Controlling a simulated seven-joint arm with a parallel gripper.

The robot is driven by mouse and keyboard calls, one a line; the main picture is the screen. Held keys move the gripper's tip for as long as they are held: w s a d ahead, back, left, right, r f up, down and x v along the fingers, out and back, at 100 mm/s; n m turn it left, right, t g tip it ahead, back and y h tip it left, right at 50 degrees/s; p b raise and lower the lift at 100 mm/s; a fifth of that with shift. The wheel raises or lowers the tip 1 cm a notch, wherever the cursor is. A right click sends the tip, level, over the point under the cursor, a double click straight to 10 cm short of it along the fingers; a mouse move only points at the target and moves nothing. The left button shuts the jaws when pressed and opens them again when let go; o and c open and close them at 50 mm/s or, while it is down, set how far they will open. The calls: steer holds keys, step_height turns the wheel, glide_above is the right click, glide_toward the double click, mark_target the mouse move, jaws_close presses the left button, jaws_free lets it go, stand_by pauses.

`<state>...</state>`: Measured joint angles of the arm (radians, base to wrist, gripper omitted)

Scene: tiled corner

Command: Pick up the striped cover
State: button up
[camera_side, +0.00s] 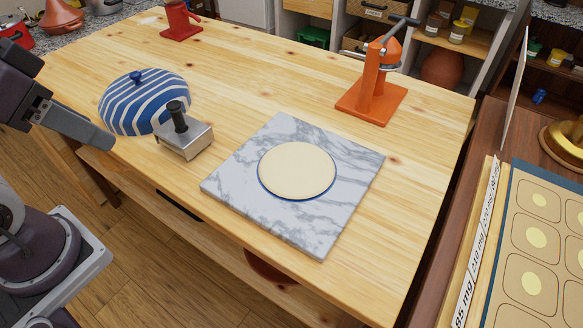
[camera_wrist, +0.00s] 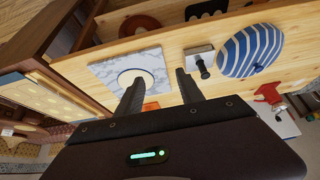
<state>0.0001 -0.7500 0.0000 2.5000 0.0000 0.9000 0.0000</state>
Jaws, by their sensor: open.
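The striped cover (camera_side: 133,112) is a blue and white dome with a small blue knob on top, standing on the left part of the wooden table. In the wrist view the cover (camera_wrist: 262,42) lies to the upper right, outside the span of the fingers. My gripper (camera_side: 104,143) is at the left edge of the side view, to the left of the cover and apart from it; only part of it shows there. In the wrist view my gripper (camera_wrist: 157,77) has its two dark fingers spread with nothing between them.
A metal block with a black handle (camera_side: 184,143) stands close in front of the cover. A marble slab (camera_side: 350,165) bears a pale round disc (camera_side: 297,169). An orange press (camera_side: 372,85) and a red stand (camera_side: 181,22) stand farther back.

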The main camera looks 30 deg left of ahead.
steer(key=shift+o, duration=0.3)
steer(key=shift+o, duration=0.6)
